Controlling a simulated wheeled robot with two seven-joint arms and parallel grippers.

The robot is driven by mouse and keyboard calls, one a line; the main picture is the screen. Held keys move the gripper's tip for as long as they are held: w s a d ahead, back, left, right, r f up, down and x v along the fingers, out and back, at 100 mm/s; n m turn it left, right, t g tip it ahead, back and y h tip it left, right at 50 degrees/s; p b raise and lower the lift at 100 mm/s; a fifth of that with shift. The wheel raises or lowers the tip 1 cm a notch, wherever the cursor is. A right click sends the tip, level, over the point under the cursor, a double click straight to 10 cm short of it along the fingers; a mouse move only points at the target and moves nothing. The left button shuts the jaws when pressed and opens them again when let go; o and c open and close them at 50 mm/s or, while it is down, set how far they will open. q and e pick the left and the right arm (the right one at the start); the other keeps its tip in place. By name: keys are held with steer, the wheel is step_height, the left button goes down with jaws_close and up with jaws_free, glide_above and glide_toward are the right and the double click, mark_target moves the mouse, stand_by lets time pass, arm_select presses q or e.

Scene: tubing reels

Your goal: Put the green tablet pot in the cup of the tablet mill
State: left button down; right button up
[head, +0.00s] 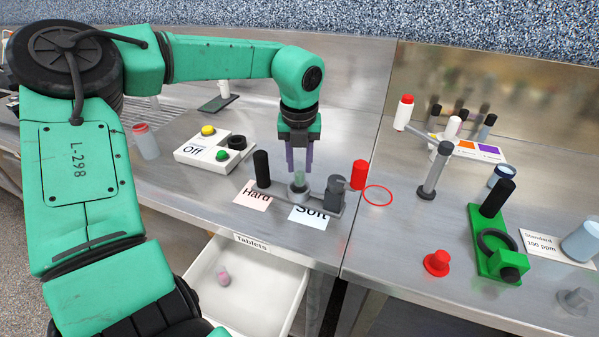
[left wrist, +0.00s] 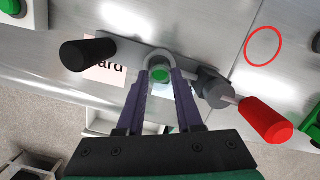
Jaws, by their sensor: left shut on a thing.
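The tablet mill (head: 325,205) is a grey bar with a black handle (head: 262,168), a red handle (head: 359,174) and a small grey cup (head: 298,189). The green tablet pot (head: 298,178) is at the cup's mouth, its lower part hidden. In the left wrist view the green pot (left wrist: 160,73) shows inside the cup's round grey rim (left wrist: 159,61). My left gripper (head: 299,170) points down with purple fingers shut on the pot; I cannot tell how deep the pot sits. My right gripper is not in view.
"Hard" (head: 252,197) and "Soft" (head: 307,218) cards lie by the mill. An open drawer (head: 270,297) below holds a pink pot (head: 223,276). A button box (head: 208,153) stands left. A red ring (head: 378,196) and green stand (head: 484,247) are to the right.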

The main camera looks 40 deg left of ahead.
mark_target(299, 167)
arm_select(q)
steer(key=f, duration=0.3)
steer(key=shift+s, duration=0.2)
steer(key=shift+w+f, duration=0.1)
steer(key=shift+f, duration=0.35)
steer(key=c, duration=0.6)
jaws_free()
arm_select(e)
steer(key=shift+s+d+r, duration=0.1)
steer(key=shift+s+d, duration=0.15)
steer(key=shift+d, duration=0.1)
arm_select(q)
steer(key=shift+o, duration=0.2)
steer(key=shift+r+p, duration=0.35)
steer(key=shift+r, duration=0.05)
steer(key=shift+r+b, duration=0.3)
steer(key=shift+r, duration=0.05)
step_height(299, 167, up, 11)
steer(key=s+d+b, duration=0.1)
steer(key=shift+s, duration=0.2)
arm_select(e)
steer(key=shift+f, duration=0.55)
